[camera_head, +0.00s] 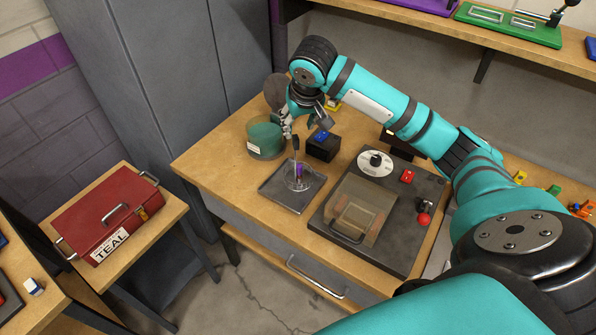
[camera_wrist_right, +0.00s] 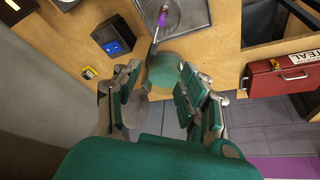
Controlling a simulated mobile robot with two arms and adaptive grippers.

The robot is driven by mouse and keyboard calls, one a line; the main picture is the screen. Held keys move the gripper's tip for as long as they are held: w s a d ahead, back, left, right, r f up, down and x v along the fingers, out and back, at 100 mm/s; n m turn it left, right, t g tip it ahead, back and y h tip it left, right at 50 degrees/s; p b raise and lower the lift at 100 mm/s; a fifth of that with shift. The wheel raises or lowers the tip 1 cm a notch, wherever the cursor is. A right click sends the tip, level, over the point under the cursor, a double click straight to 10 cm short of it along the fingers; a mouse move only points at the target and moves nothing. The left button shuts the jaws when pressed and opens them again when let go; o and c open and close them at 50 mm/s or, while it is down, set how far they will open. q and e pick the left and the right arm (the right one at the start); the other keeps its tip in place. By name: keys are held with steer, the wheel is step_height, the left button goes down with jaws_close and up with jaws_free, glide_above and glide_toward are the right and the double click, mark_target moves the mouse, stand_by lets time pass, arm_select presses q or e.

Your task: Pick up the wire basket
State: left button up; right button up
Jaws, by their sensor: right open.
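The wire basket (camera_head: 297,182) is small, with thin wires and an upright stem ending in a dark grip. It stands on a dark square tray (camera_head: 275,194) on the wooden bench, with something purple in it. My right gripper (camera_head: 288,126) is open and empty, above the bench and behind the basket, apart from it. In the right wrist view, the open fingers (camera_wrist_right: 160,84) point toward the bench. My left gripper is not in view.
A green round container (camera_head: 265,139) stands close by my right gripper. A black box with a blue top (camera_head: 323,147) is right of it. A dark panel with a clear cover (camera_head: 359,208) lies right of the tray. A red TEAL toolbox (camera_head: 107,215) sits at left.

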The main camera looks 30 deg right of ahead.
mark_target(297, 142)
steer(key=shift+m, duration=0.3)
steer(key=p+x, duration=0.1)
steer(key=x, duration=0.2)
steer(key=d+p+x, duration=0.1)
steer(key=x, duration=0.3)
steer(key=p+x, duration=0.1)
steer(key=x, duration=0.2)
steer(key=shift+w+d+f, duration=0.1)
steer(key=shift+w+d, duration=0.3)
steer(key=shift+w, duration=0.1)
steer(key=p+x, duration=0.1)
steer(key=x, duration=0.2)
steer(key=shift+w+f+p, duration=0.2)
steer(key=shift+f+p, duration=0.15)
steer(key=shift+w+f, duration=0.15)
steer(key=shift+f, duration=0.25)
jaws_close()
steer(key=shift+r, duration=0.1)
